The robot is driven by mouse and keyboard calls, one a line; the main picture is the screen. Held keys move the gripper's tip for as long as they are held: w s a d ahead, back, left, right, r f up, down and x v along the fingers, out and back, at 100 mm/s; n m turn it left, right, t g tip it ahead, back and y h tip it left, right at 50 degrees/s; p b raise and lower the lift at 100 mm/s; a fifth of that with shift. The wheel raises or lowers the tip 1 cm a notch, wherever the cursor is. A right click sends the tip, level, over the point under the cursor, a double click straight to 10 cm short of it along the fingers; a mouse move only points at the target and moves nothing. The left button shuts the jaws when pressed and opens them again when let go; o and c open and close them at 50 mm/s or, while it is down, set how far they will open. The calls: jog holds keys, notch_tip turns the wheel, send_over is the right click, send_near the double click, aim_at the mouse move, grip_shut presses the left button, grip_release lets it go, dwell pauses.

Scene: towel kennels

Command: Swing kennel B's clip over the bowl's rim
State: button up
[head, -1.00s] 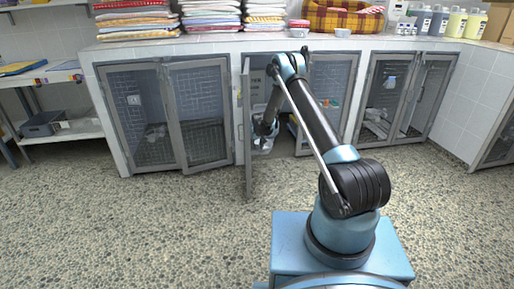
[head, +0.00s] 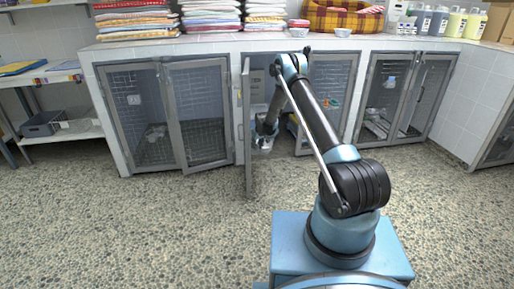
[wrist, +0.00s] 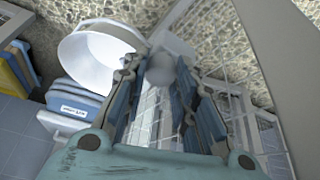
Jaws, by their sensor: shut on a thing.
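My gripper (wrist: 158,76) is shut on a small grey rounded thing (wrist: 160,66), blurred between the fingertips; it may be the clip, but its shape is not clear. A white bowl (wrist: 97,58) lies just left of the fingertips in the wrist view, its near rim close to the left finger. I cannot tell whether the grey thing touches the rim. In the head view my gripper (head: 263,138) is inside the middle kennel, behind its open door (head: 248,125). The bowl is hardly visible there. I can read no kennel letter.
A blue stack with a white label (wrist: 75,108) lies below the bowl in the wrist view. Wire mesh (wrist: 215,50) and a grey panel (wrist: 280,60) stand at the right. Closed kennels (head: 200,115) flank the open one. The pebbled floor (head: 130,225) is clear.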

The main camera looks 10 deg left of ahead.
jog(key=shift+n+y, duration=0.5)
jog(key=shift+n, duration=0.6)
jog(key=o, duration=0.8)
jog(key=shift+w+v, duration=0.2)
jog(key=shift+v, duration=5.75)
jog(key=shift+r, duration=0.2)
